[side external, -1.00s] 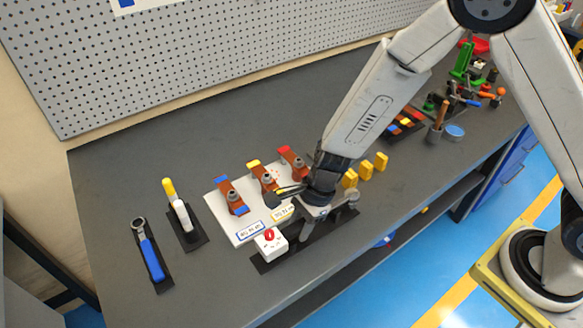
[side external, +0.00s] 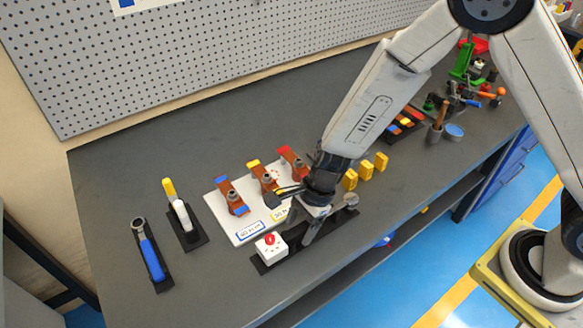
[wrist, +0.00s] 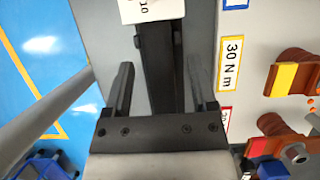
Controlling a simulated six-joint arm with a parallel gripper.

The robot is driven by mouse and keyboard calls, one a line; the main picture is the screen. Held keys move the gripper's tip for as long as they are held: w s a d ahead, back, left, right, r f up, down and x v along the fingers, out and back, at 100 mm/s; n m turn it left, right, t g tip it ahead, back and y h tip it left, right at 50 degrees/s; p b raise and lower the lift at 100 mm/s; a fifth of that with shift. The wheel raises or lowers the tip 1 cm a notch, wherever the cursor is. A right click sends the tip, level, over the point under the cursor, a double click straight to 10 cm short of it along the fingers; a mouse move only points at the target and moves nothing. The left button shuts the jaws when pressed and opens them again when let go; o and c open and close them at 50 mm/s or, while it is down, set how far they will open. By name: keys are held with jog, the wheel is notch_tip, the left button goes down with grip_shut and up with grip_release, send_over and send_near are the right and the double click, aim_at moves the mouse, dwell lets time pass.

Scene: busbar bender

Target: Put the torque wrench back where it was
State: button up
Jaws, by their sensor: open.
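A wrench with a grey ring head and blue handle (side external: 151,258) lies on a black mat at the left of the bench; I cannot tell surely that it is the torque wrench. My gripper (side external: 307,238) is open over a long black strip (side external: 262,266) at the bench front. A white block (side external: 271,247) with a red mark sits at the strip's left end, a round grey piece (side external: 351,200) at its right. In the wrist view my gripper (wrist: 162,82) has a dark bar (wrist: 160,70) between its fingers; I see no contact. The hand hides the strip's middle.
A white board (side external: 245,230) with torque labels and blue, yellow and red-marked copper pieces stands close behind my gripper. A yellow-tipped white tool (side external: 178,210) lies at the left. Yellow blocks (side external: 366,173) stand at the right. The bench's back left is clear.

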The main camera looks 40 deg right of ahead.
jog(key=shift+d+r, duration=0.1)
jog(key=shift+r, duration=0.5)
jog(key=v, duration=1.1)
jog(key=shift+r, duration=0.3)
jog(key=shift+d, duration=0.1)
jog(key=s+d+n+t+h, duration=0.1)
jog(key=s+d+n+h, duration=0.1)
jog(key=d+n, duration=0.6)
jog(key=s+d+n+t+h, duration=0.1)
jog(key=s+d+n+h, duration=0.1)
jog(key=s+d+n, duration=0.3)
jog(key=d+n, duration=0.3)
jog(key=n, duration=0.2)
jog(key=shift+s+d+r+t+h, duration=0.2)
jog(key=shift+r+t+h, duration=0.1)
jog(key=shift+r, duration=0.1)
